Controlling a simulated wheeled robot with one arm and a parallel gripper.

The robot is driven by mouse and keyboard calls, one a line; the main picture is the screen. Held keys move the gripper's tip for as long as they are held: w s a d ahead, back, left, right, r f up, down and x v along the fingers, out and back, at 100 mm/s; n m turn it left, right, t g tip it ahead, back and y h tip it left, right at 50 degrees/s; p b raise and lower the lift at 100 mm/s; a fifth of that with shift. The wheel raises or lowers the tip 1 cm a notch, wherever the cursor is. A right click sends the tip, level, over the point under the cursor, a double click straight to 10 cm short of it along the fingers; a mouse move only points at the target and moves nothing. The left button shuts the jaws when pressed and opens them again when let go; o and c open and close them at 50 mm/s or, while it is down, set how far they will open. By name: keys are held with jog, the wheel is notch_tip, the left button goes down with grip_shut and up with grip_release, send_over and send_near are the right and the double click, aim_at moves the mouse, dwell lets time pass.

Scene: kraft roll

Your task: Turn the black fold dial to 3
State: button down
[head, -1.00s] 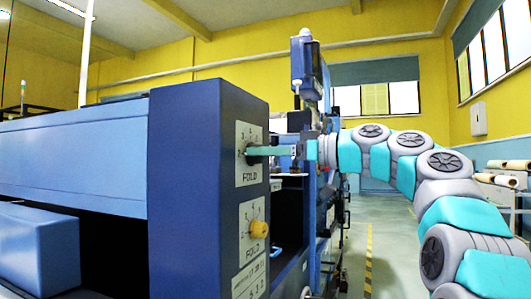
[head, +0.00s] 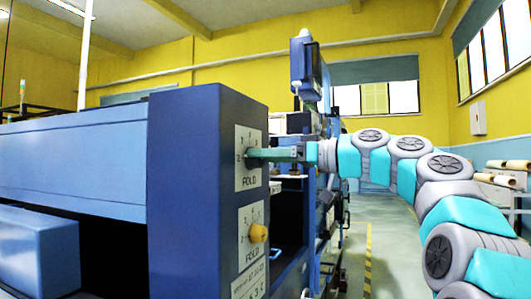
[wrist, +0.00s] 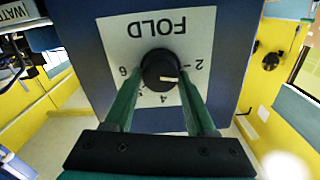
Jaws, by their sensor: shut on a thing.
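The black fold dial (wrist: 157,66) sits on a white plate marked FOLD (wrist: 190,26), upside down in the wrist view. The teal fingers of my gripper (wrist: 161,76) are shut on the dial from both sides. The dial's pale mark lies at the lower right of its face, toward the side of the 2. The 2, 4 and 6 can be read; the spot between 2 and 4 is covered by the right finger. In the head view my gripper (head: 251,154) reaches in from the right to the upper FOLD plate (head: 249,177) and hides most of the dial.
A second FOLD plate with a yellow knob (head: 258,233) is just below. The dark blue machine housing (head: 185,190) carries both plates. Machine parts stand behind my gripper. Open floor with a striped line (head: 368,262) lies to the right.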

jog(key=shift+w+f+m+p, duration=0.1)
jog(key=shift+m+p, duration=2.45)
jog(key=shift+m, duration=0.75)
jog(key=shift+f, duration=0.1)
jog(key=shift+c, duration=1.2)
grip_release()
jog(key=shift+a, duration=0.1)
jog(key=v, duration=0.7)
jog(key=shift+d+b, duration=0.4)
